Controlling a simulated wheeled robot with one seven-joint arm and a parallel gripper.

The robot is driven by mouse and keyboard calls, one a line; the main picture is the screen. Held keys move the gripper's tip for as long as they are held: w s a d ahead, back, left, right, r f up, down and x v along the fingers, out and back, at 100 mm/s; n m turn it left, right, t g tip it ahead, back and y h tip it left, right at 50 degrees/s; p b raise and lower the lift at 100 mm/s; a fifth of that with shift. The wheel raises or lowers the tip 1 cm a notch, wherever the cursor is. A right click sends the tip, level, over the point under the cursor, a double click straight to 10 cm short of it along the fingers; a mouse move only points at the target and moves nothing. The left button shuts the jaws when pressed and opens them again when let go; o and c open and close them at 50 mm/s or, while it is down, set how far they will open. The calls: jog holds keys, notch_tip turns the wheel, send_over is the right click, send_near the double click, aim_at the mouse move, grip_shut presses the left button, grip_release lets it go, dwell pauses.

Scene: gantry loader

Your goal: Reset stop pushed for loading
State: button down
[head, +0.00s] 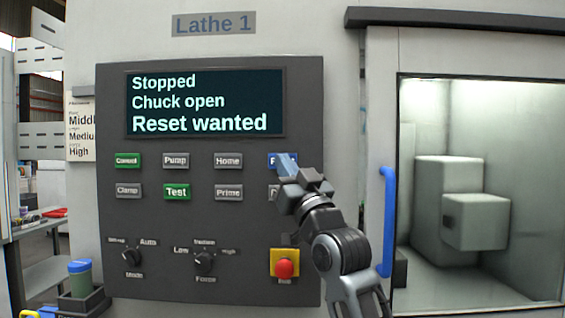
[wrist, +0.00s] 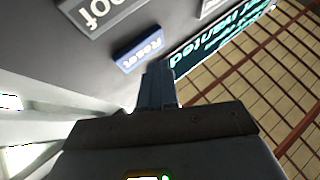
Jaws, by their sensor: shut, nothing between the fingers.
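The control panel (head: 210,222) of Lathe 1 fills the middle of the head view. Its screen (head: 206,103) reads "Stopped", "Chuck open" and "Reset wanted". The blue Reset button (head: 273,160) is at the right end of the upper button row, partly hidden by my gripper (head: 287,165). In the wrist view the blue Reset button (wrist: 140,49) shows its label, just beyond the fingertips. My gripper (wrist: 157,70) is shut and empty, its tips close to the button; I cannot tell whether they touch it. A red stop button (head: 285,268) on a yellow plate sits low on the panel.
Green and grey buttons such as Test (head: 177,191) and Home (head: 228,160) lie left of my gripper. Mode (head: 131,257) and Force (head: 204,260) knobs are below. A blue door handle (head: 387,222) stands right of my arm, beside the lathe window.

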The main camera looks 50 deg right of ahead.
jog(key=shift+w+d, duration=0.1)
dwell(0.6)
jog(key=shift+w+d, duration=0.15)
jog(key=shift+d, duration=0.1)
jog(key=shift+w+d+b, duration=0.25)
jog(key=shift+b, duration=0.2)
dwell(0.6)
dwell(0.3)
jog(key=shift+s+a, duration=0.5)
jog(key=shift+a, duration=0.1)
jog(key=shift+a, duration=0.1)
jog(key=s+a, duration=0.1)
jog(key=a, duration=0.1)
jog(key=s+a+p, duration=0.1)
jog(key=s, duration=0.1)
jog(key=shift+a, duration=0.4)
dwell(0.7)
